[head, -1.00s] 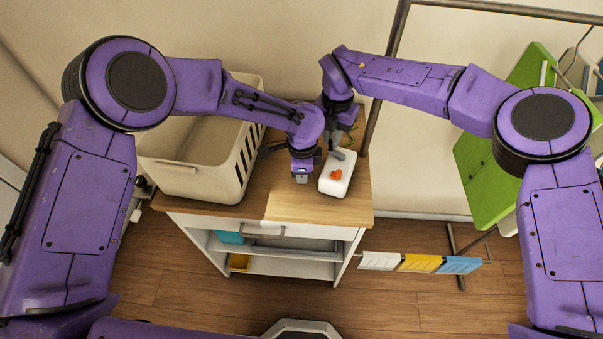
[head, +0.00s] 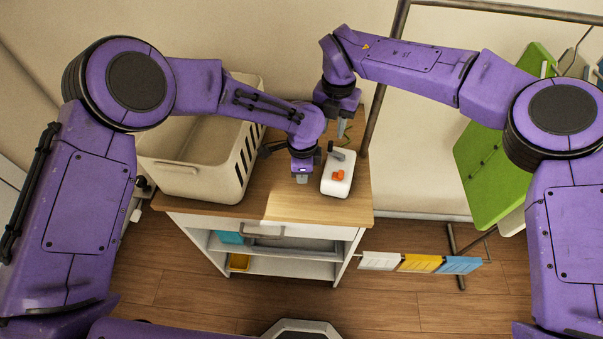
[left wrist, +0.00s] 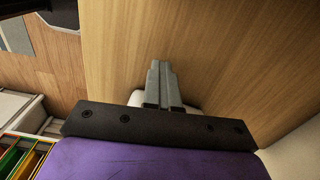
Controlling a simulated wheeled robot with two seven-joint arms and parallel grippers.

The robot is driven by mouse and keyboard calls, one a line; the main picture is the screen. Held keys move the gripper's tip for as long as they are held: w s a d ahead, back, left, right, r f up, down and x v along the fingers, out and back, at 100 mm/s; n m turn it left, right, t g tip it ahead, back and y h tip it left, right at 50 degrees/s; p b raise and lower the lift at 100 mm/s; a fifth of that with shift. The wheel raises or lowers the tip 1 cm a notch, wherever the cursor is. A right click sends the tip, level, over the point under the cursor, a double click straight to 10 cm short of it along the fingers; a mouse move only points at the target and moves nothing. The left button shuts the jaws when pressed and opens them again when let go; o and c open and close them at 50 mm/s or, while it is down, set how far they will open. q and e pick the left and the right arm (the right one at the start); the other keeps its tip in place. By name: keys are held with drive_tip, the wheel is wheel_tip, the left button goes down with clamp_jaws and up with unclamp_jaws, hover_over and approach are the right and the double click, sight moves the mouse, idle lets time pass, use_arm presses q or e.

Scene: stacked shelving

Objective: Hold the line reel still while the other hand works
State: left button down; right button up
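The line reel (head: 336,188) is a white rounded box with an orange part on its front and a dark grey piece at its back end. It lies on the wooden top of the cabinet. My left gripper (head: 302,179) points down just left of the reel, apparently not gripping it. In the left wrist view its two grey fingers (left wrist: 163,84) are together with nothing seen between them. A white surface shows partly behind them. My right gripper (head: 342,129) hangs above and behind the reel, clear of it. Its finger spacing is not clear.
A beige laundry basket (head: 185,183) stands left of my left gripper on the wooden top (head: 290,208). A dark metal post (head: 378,85) rises at the right edge. Coloured cloths (head: 420,263) hang on a low rail. A green board (head: 490,175) stands at right.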

drive_tip(key=shift+r, duration=0.45)
use_arm(q)
drive_tip(key=c, duration=1.9)
unclamp_jaws()
drive_tip(key=o, duration=0.5)
drive_tip(key=shift+o, duration=0.2)
